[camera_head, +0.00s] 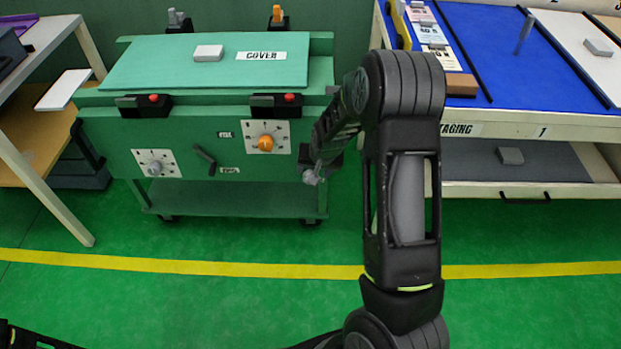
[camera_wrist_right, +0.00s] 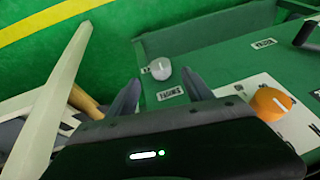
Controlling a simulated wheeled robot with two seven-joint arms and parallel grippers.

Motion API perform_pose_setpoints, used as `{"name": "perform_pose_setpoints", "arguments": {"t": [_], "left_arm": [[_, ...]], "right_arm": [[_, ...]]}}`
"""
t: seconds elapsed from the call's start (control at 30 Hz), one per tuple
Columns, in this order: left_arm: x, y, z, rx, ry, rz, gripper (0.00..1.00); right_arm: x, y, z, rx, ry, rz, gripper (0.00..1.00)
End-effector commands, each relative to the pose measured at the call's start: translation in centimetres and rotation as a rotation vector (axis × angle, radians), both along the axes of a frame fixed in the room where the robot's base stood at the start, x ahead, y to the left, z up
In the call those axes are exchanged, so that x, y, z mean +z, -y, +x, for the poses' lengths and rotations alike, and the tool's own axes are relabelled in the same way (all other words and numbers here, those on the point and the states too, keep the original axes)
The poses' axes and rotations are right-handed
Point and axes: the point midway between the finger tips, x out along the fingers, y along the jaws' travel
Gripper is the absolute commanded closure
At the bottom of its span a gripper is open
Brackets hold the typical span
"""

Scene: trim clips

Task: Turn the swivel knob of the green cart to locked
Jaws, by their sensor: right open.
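The green cart (camera_head: 100,140) stands at the back left. In the head view the right gripper (camera_head: 314,170) is at the cart's right front edge, and the arm partly hides that area. The knob's pointer setting is not readable. My left gripper is out of view.
The cart front also has an orange knob (camera_head: 266,143), another grey knob (camera_head: 155,168) and a dark lever (camera_head: 204,160). Black clips (camera_head: 143,106) hold the cover (camera_head: 215,70). The floor in front is clear.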

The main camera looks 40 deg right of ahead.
Motion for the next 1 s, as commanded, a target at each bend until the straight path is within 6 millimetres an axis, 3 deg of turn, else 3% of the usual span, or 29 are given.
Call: {"name": "perform_pose_setpoints", "arguments": {"t": [0.5, 0.83, 1.0], "left_arm": [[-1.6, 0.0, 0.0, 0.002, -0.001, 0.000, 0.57], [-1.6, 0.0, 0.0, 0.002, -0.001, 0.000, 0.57], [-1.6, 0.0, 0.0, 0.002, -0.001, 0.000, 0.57]], "right_arm": [[-6.4, 0.7, 2.7, 0.001, -0.001, 0.000, 0.41], [-6.7, 0.8, 2.8, 0.000, 0.001, 0.001, 0.41], [-6.7, 0.8, 2.8, 0.000, 0.001, 0.001, 0.54]]}}
